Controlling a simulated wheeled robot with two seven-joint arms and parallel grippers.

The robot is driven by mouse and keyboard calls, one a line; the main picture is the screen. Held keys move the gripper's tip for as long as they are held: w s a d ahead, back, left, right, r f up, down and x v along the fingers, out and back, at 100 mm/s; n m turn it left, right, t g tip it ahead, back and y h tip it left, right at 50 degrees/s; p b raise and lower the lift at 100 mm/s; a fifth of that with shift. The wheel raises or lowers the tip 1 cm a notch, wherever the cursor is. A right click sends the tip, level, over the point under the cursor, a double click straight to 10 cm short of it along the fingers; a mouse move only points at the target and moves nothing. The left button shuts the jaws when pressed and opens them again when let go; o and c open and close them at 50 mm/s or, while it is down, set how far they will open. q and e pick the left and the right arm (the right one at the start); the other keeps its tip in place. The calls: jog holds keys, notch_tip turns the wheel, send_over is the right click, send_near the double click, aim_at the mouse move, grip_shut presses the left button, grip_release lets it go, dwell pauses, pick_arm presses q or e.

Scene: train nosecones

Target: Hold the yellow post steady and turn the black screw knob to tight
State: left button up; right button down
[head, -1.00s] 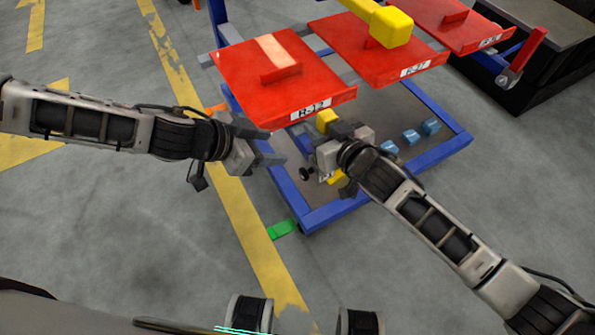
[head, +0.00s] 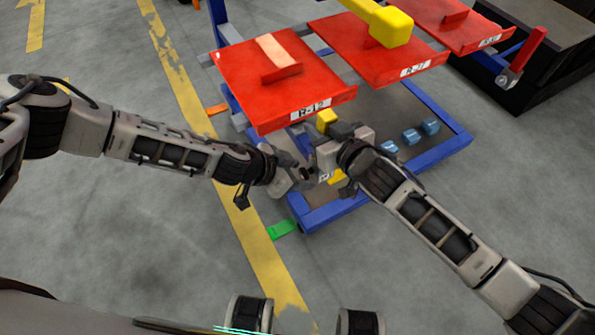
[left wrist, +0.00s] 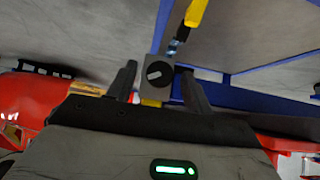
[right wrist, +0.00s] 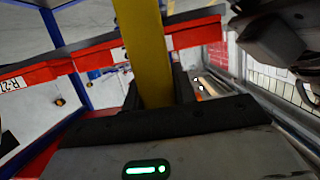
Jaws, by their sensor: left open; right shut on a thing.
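The yellow post (head: 326,117) stands below the front red panel in the head view, its middle covered by my right gripper (head: 326,147). That gripper is shut on the post, which rises between its fingers in the right wrist view (right wrist: 145,50). The black screw knob (left wrist: 159,73) sits on a grey block in the left wrist view, with a pale bar across its face. My left gripper (left wrist: 158,82) is open, one finger on each side of the knob with gaps visible. In the head view my left gripper (head: 304,178) largely hides the knob.
The blue frame (head: 335,212) carries several tilted red panels (head: 270,85) just above both grippers. Small blue blocks (head: 411,137) lie inside the frame at right. A green marker (head: 282,229) is on the floor in front. My two grippers are very close together.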

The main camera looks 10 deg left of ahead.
pick_arm(q)
jog(key=c, duration=0.9)
jog(key=shift+c, duration=0.2)
jog(key=shift+d+f, duration=0.1)
jog(key=shift+s+d+m+t+y, duration=0.2)
jog(key=shift+m+t+y, duration=0.3)
jog(key=shift+t, duration=0.3)
jog(key=shift+s+f+m+t+y, duration=0.2)
jog(key=shift+m+t+y, duration=0.3)
jog(key=shift+t, duration=0.4)
jog(key=m+t+y, duration=0.1)
jog(key=m+t, duration=0.1)
jog(key=t, duration=0.1)
jog(key=shift+d+f+y, duration=0.1)
jog(key=shift+y, duration=0.2)
jog(key=shift+f+m+t+y, duration=0.1)
jog(key=shift+m+t+y, duration=0.3)
jog(key=shift+m+t, duration=0.85)
jog(key=shift+t, duration=0.35)
